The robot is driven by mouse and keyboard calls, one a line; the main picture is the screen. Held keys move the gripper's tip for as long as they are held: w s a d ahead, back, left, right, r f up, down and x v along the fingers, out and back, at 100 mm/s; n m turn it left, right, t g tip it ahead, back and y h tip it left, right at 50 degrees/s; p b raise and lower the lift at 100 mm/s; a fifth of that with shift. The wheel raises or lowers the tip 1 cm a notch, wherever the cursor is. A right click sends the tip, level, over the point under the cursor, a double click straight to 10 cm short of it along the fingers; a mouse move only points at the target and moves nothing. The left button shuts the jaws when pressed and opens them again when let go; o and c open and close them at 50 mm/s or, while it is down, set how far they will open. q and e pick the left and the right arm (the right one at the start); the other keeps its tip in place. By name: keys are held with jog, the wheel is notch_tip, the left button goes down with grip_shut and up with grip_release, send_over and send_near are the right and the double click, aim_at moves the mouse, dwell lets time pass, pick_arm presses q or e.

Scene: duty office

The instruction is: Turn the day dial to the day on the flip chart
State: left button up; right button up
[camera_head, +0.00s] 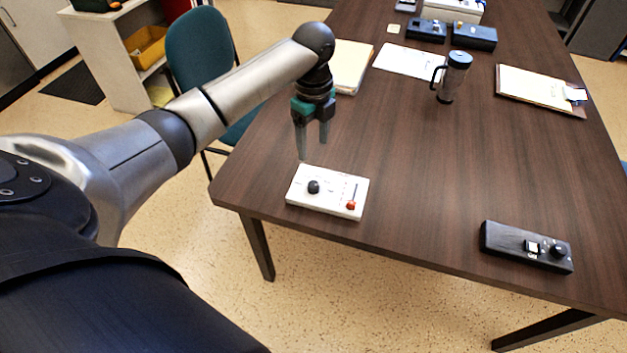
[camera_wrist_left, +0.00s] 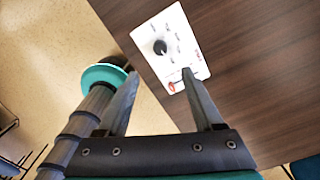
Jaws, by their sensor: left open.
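A white control panel (camera_head: 330,201) lies flat near the table's front left edge. It has a round black dial (camera_head: 313,187) with small labels around it, too small to read, and a slot with a red knob (camera_head: 351,205). The dial also shows in the left wrist view (camera_wrist_left: 159,47). My left gripper (camera_head: 312,149) is open and empty, pointing down above and just behind the panel. In the left wrist view its fingers (camera_wrist_left: 161,74) frame the panel's near end, apart from the dial. I cannot make out a flip chart. My right gripper is out of view.
A black box (camera_head: 500,242) with a knob and small white display lies at the table's front right. A tumbler (camera_head: 454,78), clipboard (camera_head: 538,90), papers and dark blue boxes stand farther back. A green chair (camera_head: 199,45) is at the left side. The table's middle is clear.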

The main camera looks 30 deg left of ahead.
aim_at(313, 184)
pick_arm(q)
notch_tip(313, 184, down, 14)
jog(key=b, duration=0.3)
jog(key=shift+r, duration=0.25)
grip_shut()
dwell(0.4)
